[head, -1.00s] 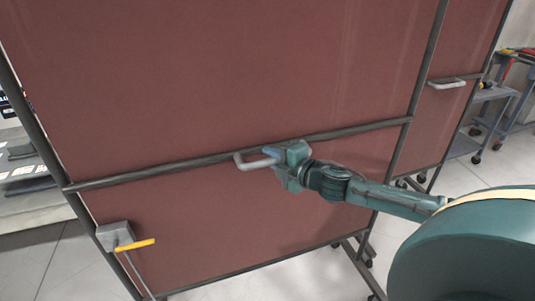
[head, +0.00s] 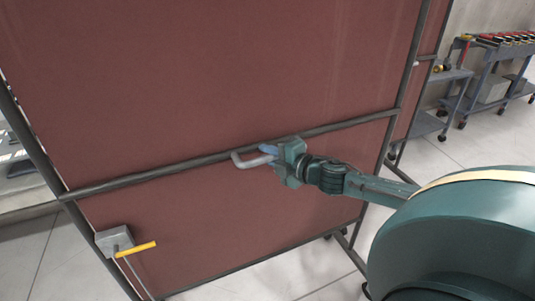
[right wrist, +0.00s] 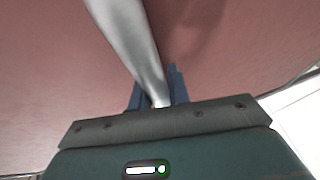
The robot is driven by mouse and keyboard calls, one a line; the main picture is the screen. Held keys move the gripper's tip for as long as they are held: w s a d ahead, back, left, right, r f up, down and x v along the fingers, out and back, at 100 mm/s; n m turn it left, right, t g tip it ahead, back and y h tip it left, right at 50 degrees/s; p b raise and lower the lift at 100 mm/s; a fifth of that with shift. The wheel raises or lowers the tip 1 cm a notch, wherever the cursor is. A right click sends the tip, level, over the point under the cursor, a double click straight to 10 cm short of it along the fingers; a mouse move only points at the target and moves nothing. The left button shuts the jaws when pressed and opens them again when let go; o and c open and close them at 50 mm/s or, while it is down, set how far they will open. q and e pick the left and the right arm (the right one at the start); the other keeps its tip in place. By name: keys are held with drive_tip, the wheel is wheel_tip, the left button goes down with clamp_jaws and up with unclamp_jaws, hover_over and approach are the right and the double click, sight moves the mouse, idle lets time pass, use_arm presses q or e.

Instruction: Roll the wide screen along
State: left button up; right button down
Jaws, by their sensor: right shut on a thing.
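The wide screen (head: 220,80) is a red-brown panel in a dark metal frame, filling most of the head view. A pale grey handle (head: 248,162) sits on its crossbar. My right gripper (head: 268,152) is shut on the right end of this handle. In the right wrist view the handle (right wrist: 130,40) runs down between the blue fingers (right wrist: 158,90). A grey box with a yellow lever (head: 136,247) is at the screen's lower left. The screen's feet are partly hidden by my arm. My left gripper is not in view.
Another red-brown panel (head: 428,45) stands behind at the right. A grey cart (head: 440,100) and a longer cart (head: 490,75) with tools on top stand beyond it. Pale tiled floor (head: 480,140) lies open between the screen and the carts.

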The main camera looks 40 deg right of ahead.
drive_tip(key=shift+s+a+f, duration=0.15)
drive_tip(key=shift+a+f, duration=0.05)
drive_tip(key=shift+f, duration=0.05)
drive_tip(key=c, duration=1.7)
unclamp_jaws()
drive_tip(key=shift+s, duration=0.1)
drive_tip(key=o, duration=0.3)
drive_tip(key=shift+s+r, duration=0.15)
drive_tip(key=shift+o, duration=0.4)
drive_tip(key=shift+d, duration=0.1)
drive_tip(key=p+v, duration=0.1)
drive_tip(key=v, duration=1.2)
drive_tip(key=shift+d, duration=0.1)
